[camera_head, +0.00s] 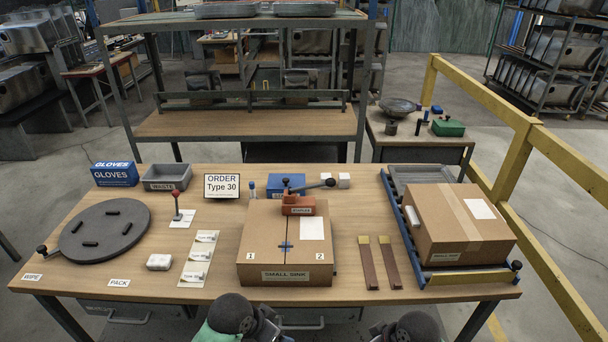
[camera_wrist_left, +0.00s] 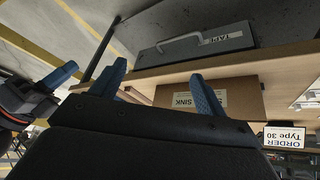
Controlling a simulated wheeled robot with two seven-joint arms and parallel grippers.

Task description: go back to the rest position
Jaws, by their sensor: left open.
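My left gripper (camera_wrist_left: 160,78) shows in the left wrist view with its two blue fingers apart and nothing between them. It is below and in front of the table edge. In the head view dark parts of both my arms show at the bottom edge, in front of the table; the fingers are not clear there. A dark gripper with a blue finger (camera_wrist_left: 60,75), likely my right one, shows at the left of the left wrist view; its opening cannot be told. The small sink carton (camera_head: 262,272) stands closed on the table, away from both grippers.
A tape dispenser (camera_head: 298,206) sits on the carton. A second carton (camera_head: 455,240) lies on the roller rack at right. A round turntable (camera_head: 102,230), red-knobbed stand (camera_head: 177,205), order sign (camera_head: 222,187) and two brown strips (camera_head: 368,268) are on the table (camera_head: 210,315). A drawer labelled TAPE (camera_wrist_left: 240,38) hangs below.

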